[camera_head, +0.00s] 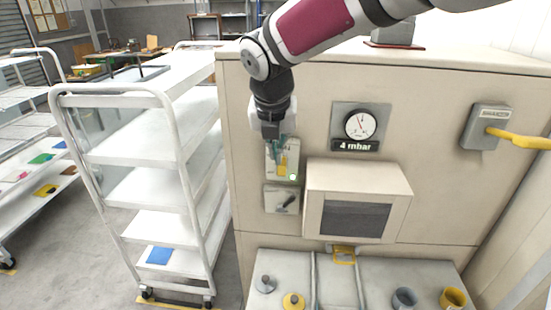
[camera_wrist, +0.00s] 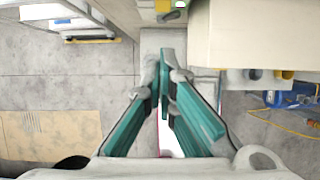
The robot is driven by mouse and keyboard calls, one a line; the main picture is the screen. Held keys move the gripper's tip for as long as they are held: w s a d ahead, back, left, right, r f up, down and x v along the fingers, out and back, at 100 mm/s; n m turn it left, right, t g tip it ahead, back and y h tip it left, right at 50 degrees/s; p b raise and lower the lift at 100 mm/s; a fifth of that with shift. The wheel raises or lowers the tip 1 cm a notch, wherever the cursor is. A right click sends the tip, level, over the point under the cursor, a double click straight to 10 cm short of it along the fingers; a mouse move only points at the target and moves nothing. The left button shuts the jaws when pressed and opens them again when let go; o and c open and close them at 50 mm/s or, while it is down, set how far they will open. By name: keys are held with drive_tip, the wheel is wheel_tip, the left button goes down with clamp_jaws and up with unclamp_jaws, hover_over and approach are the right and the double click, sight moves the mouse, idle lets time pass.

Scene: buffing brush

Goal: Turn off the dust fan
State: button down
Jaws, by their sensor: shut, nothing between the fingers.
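An upper switch box (camera_head: 294,152) with a yellow part and a lit green lamp is mounted on the beige cabinet front, left of the gauge. Its label cannot be read. Below it is a second grey switch box (camera_head: 272,203) with a dark lever. I cannot tell by lettering which one is the dust fan's. My gripper (camera_head: 276,153) is in front of the upper box, pointing down and hiding part of it. In the wrist view its green fingers (camera_wrist: 160,66) are together and empty. I cannot tell whether they touch the box.
A pressure gauge (camera_head: 360,125) marked 4 mbar and a protruding beige box (camera_head: 358,183) are to the right. A grey box labelled SHAKER (camera_head: 487,125) with a yellow lever is farther right. A white shelf trolley (camera_head: 140,139) stands close on the left. Knobs sit on the lower ledge.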

sight(282, 166)
drive_tip(key=shift+s, duration=0.15)
drive_tip(key=shift+f, duration=0.2)
drive_tip(key=w+r+p+x, duration=0.1)
drive_tip(key=w+p+x, duration=0.1)
drive_tip(key=x, duration=1)
drive_tip(key=shift+w+f, duration=0.2)
drive_tip(key=shift+w, duration=0.35)
drive_tip(key=shift+d, duration=0.1)
drive_tip(key=shift+w+f+t+b, duration=0.3)
drive_tip(key=shift+f+t+b, duration=0.05)
drive_tip(key=shift+t, duration=0.25)
drive_tip(key=shift+r, duration=0.15)
